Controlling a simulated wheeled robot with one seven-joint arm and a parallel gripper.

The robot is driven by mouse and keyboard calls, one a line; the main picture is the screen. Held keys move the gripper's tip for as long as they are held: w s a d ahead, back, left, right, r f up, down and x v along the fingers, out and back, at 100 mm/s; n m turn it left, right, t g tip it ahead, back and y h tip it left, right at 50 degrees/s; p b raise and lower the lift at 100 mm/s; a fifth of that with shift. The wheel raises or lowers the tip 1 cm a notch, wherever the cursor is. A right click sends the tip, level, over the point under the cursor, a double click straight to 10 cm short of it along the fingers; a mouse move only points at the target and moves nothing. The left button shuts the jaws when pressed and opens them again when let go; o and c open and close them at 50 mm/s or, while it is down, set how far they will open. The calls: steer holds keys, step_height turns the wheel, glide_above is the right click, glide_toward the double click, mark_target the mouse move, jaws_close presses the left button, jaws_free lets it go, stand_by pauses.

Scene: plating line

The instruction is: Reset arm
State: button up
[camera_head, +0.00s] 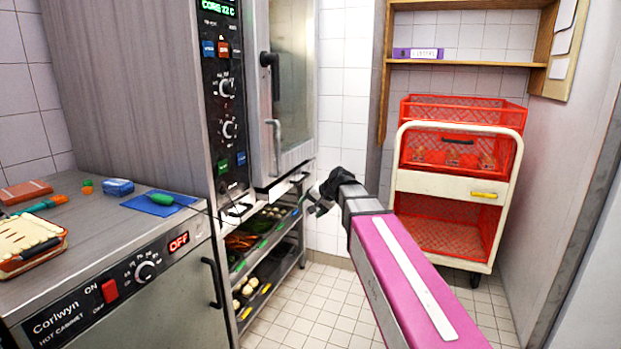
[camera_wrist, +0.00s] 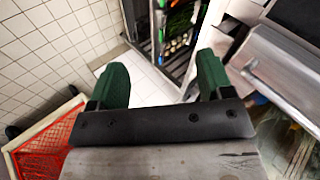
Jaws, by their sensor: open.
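My gripper (camera_head: 318,203) is at the end of my pink and grey arm, in the middle of the head view, in front of the oven and its lower rack. In the wrist view my gripper (camera_wrist: 163,82) shows two green fingers set wide apart. Nothing is between them. The fingers point toward the tiled floor and the rack, and touch nothing that I can see.
An oven (camera_head: 226,100) stands above a rack (camera_head: 268,262) of food trays. A hot cabinet (camera_head: 110,278) at left bears a blue mat (camera_head: 135,203) and other items. A trolley (camera_head: 450,186) with red crates stands at right. The tiled floor (camera_head: 315,300) between is clear.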

steer(key=s+d+f+n+g+h, duration=0.1)
steer(key=s+d+f+h, duration=0.1)
steer(key=s+d+f, duration=0.4)
steer(key=s+d+f+n+g+h, duration=0.1)
steer(key=s+d+f+g+h, duration=0.1)
steer(key=s+d+f, duration=0.4)
steer(key=s+d+f+g+h, duration=0.2)
steer(key=s+d+f, duration=0.4)
steer(key=f, duration=0.8)
steer(key=shift+s+d+f+n+h, duration=0.4)
steer(key=shift+s+h, duration=0.1)
steer(key=shift+s, duration=0.55)
steer(key=shift+a+r, duration=0.1)
steer(key=shift+a, duration=0.05)
